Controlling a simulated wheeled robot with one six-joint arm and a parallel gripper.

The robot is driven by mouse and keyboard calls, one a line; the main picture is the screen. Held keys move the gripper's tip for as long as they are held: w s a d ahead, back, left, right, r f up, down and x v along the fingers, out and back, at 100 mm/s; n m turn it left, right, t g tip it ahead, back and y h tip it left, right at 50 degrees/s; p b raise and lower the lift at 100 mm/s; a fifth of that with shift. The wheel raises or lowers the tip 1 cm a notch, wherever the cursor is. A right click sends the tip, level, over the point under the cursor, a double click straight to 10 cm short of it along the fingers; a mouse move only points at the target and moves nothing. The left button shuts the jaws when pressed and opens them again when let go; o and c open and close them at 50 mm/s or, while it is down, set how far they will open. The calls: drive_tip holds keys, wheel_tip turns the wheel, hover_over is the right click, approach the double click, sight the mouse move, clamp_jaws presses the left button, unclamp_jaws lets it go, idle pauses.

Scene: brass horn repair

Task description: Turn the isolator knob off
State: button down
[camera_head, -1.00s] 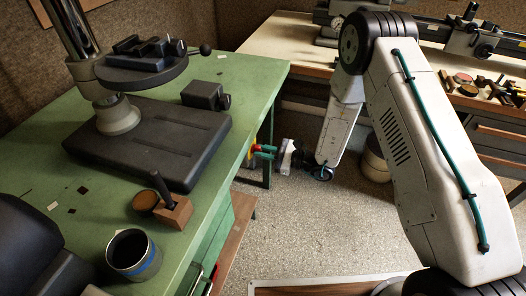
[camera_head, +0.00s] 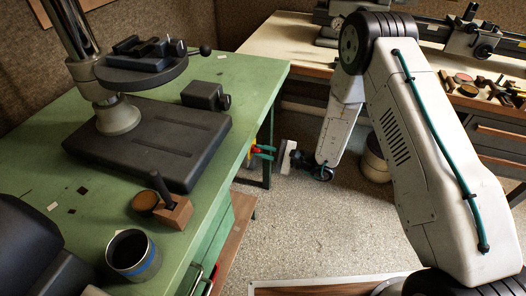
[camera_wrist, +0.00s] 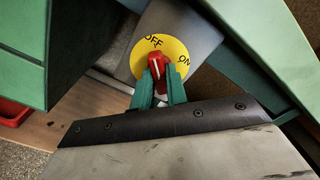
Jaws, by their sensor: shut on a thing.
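The isolator knob (camera_wrist: 158,63) is red with a white stripe, on a yellow disc (camera_wrist: 177,47) marked OFF and ON. In the wrist view its upper end points up, near the OFF lettering; its exact stop position I cannot tell. The disc is on a grey housing (camera_wrist: 205,30) by the green bench. My gripper (camera_wrist: 160,76) has its two green fingers closed on the knob, covering its lower part. In the head view my gripper (camera_head: 264,152) reaches in from the right at the bench's side; the knob there is small and mostly hidden.
The green bench (camera_head: 245,85) holds a dark stand (camera_head: 150,140), a mug (camera_head: 133,255) and a small wooden block (camera_head: 174,213). A bench leg (camera_head: 267,165) is close to my gripper. Speckled floor (camera_head: 300,220) is open in front. A second bench stands behind.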

drive_tip(key=shift+w, duration=0.1)
drive_tip(key=c, duration=1.4)
unclamp_jaws()
drive_tip(key=shift+a, duration=0.1)
drive_tip(key=v, duration=0.8)
